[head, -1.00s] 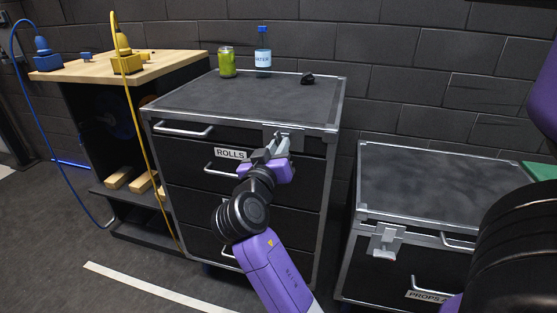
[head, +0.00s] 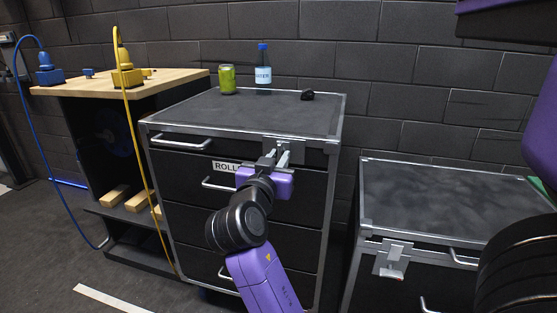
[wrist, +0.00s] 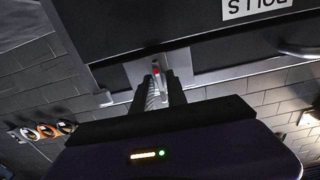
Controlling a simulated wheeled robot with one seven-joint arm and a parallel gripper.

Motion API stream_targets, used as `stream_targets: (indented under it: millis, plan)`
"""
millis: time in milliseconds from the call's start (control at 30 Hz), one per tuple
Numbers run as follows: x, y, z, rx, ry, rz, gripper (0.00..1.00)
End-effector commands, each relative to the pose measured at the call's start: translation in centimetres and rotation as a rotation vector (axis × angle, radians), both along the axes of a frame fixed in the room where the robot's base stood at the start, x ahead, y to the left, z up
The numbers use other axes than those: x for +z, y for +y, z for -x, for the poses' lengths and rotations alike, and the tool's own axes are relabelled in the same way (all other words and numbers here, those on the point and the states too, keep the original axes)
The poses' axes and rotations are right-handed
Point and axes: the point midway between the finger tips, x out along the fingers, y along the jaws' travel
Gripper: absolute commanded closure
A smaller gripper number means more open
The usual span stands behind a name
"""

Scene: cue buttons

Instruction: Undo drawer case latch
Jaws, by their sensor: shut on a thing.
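The drawer case (head: 185,215) is a dark cabinet with metal edges, drawers and a "ROLLS" label. Its latch (head: 291,146) is a grey metal plate and lever at the front right, just under the top edge. My gripper (head: 273,162) is at the latch, with its jaws shut on the lever. In the wrist view, my gripper's two dark fingers (wrist: 157,90) close around the lever (wrist: 155,77), which has a small red mark, in front of the latch plate (wrist: 138,73). My fingers hide part of the latch.
A green can (head: 227,80), a water bottle (head: 263,72) and a small black object (head: 307,95) stand on the case top. A lower case (head: 450,195) with its own latch (head: 391,262) is at right. A wooden workbench (head: 150,77) with blue and yellow cables is at left.

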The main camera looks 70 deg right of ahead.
Motion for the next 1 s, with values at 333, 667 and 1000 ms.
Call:
stream_targets:
  millis: [333,667,1000]
  plan:
    - [-0.1,0.0,0.0,0.000,0.002,-0.002,0.71]
    - [0.0,1.7,0.0,0.004,0.003,-0.001,0.71]
    - [0.0,6.8,0.4,0.003,0.003,-0.002,0.71]
